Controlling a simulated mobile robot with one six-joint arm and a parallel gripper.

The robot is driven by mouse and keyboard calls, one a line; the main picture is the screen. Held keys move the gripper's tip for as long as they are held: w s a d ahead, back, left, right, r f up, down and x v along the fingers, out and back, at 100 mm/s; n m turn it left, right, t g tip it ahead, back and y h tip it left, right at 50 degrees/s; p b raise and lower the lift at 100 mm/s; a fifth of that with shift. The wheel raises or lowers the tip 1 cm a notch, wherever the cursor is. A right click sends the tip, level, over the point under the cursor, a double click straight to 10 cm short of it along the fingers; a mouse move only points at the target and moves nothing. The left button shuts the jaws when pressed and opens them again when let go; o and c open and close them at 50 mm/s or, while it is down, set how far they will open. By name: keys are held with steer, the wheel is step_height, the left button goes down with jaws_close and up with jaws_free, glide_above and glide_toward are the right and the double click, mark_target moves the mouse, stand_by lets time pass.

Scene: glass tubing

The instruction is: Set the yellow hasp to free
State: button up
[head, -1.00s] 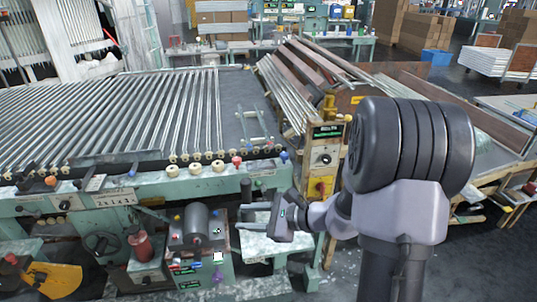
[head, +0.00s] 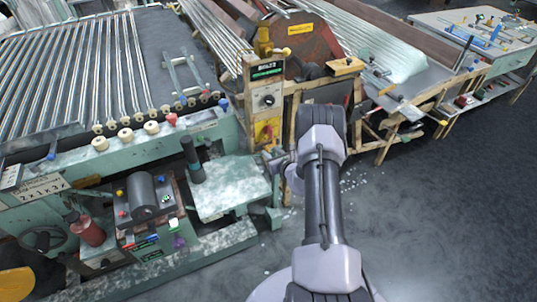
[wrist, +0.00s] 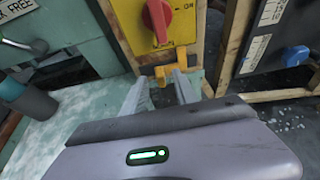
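The yellow hasp (wrist: 175,66) shows in the wrist view just below a yellow plate (wrist: 180,33) with a red rotary knob (wrist: 158,20). The same yellow plate is low on the switch post in the head view (head: 267,133); the hasp is too small to make out there. My gripper (wrist: 160,84) is open, its two pale fingers spread apart and pointing at the hasp. The hasp appears between or just beyond the fingertips; contact cannot be told. In the head view my gripper (head: 272,160) is close to the bottom of the post, partly hidden by my wrist.
A green machine (head: 112,155) with knobs and a worktop (head: 230,190) stands left of the post. A wooden-framed bench (head: 395,120) stands to the right. A dark bottle-like cylinder (wrist: 32,100) is left of my gripper. Open floor (head: 430,220) lies at lower right.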

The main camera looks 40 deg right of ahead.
mark_target(268, 149)
steer(key=shift+b+x, duration=0.3)
steer(key=shift+x, duration=1.2)
jaws_close()
steer(key=shift+a, duration=0.1)
